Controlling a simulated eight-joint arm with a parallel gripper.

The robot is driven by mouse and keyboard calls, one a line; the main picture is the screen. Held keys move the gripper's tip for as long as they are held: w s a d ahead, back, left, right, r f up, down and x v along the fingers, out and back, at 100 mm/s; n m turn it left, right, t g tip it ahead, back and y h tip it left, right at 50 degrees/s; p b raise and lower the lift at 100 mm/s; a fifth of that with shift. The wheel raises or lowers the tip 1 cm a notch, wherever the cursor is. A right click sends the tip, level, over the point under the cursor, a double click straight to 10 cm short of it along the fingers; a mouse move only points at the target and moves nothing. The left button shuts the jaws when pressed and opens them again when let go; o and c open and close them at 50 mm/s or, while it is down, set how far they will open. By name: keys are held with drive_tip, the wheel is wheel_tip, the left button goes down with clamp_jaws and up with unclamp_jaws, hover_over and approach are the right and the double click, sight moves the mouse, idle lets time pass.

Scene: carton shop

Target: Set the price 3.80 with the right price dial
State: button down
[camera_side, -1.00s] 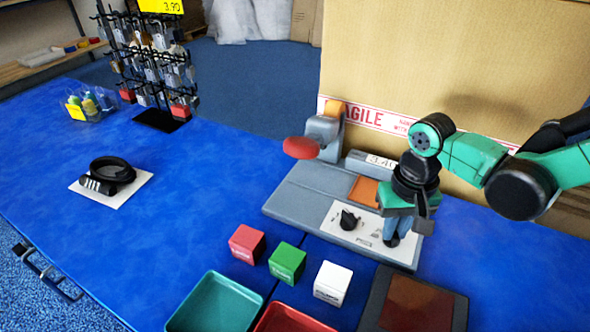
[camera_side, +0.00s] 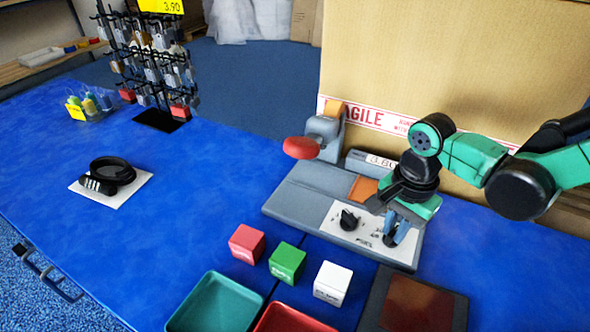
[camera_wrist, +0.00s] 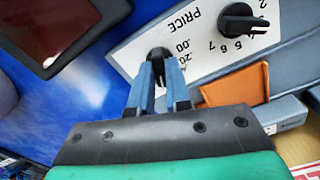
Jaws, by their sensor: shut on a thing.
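The grey pricing machine (camera_side: 300,200) stands on the blue table with a white dial panel (camera_side: 330,230). Its small display (camera_side: 381,161) appears to read 3.80, its last digit partly hard to read. My gripper (camera_side: 397,236) points down at the right end of the panel. In the wrist view its blue fingers (camera_wrist: 159,82) are shut on the black right price dial (camera_wrist: 158,54), by the .00 and .20 marks. The left price dial (camera_side: 349,219) is free; it also shows in the wrist view (camera_wrist: 240,18), near 5, 6 and 7.
A red press handle (camera_side: 302,147) is at the machine's back left. Red (camera_side: 247,243), green (camera_side: 287,262) and white (camera_side: 332,283) blocks stand in front, beside a green tray (camera_side: 215,302). A cardboard carton (camera_side: 450,60) stands behind.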

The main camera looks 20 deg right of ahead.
sight(395, 231)
drive_tip(key=shift+m, duration=0.8)
drive_tip(key=c, duration=0.8)
unclamp_jaws()
drive_tip(key=shift+c, duration=0.2)
drive_tip(key=shift+r, duration=2.85)
